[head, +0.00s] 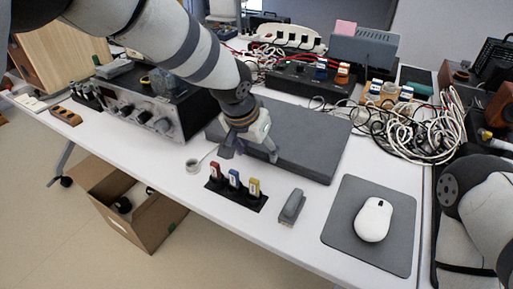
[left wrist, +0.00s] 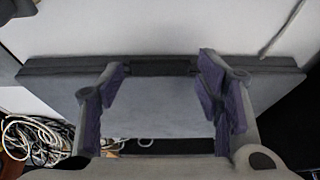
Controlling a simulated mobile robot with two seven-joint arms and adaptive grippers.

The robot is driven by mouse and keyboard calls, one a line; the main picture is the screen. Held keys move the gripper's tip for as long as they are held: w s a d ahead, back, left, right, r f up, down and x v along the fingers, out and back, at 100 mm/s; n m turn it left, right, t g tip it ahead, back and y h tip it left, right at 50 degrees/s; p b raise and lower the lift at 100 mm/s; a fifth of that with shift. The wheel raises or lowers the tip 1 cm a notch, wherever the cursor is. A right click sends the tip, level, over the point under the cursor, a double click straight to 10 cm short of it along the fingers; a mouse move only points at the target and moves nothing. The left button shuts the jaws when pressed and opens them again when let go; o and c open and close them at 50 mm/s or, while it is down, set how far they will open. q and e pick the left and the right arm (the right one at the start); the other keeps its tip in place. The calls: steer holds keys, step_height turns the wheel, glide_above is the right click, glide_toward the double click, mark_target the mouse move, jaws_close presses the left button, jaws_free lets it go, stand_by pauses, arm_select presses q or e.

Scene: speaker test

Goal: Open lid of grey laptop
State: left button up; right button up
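The grey laptop (head: 312,140) lies closed and flat on the white table in the head view. My left gripper (head: 248,152) is open over its near left part, fingers pointing down toward the front edge. In the left wrist view the laptop's lid (left wrist: 160,100) fills the middle, with its front edge and a dark central strip between the spread fingers of my left gripper (left wrist: 163,66). Nothing is held between them. I cannot tell whether a fingertip touches the laptop. My right gripper is not in view; only part of my right arm shows at the right.
A white mouse (head: 373,220) sits on a grey mat (head: 340,238). Tangled cables (head: 428,135) lie behind right.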

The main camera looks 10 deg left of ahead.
arm_select(q)
jaws_close()
steer(key=shift+w+r, duration=0.15)
steer(key=shift+r, duration=0.45)
steer(key=w+d+r+g+b, duration=0.1)
steer(key=w+r, duration=0.3)
steer(key=r, duration=0.6)
steer(key=shift+w+d, duration=0.15)
steer(key=c, duration=0.7)
jaws_free()
steer(key=shift+r, duration=0.2)
steer(key=o, duration=0.4)
steer(key=shift+s+d+r, duration=0.1)
steer(key=shift+s+d, duration=0.15)
steer(key=shift+d, duration=0.1)
steer(key=o, duration=0.5)
steer(key=shift+d, duration=0.25)
steer(key=o, duration=0.4)
steer(key=shift+w, duration=0.1)
steer(key=shift+c, duration=0.2)
steer(key=shift+a+y, duration=0.1)
steer(key=shift+y, duration=0.2)
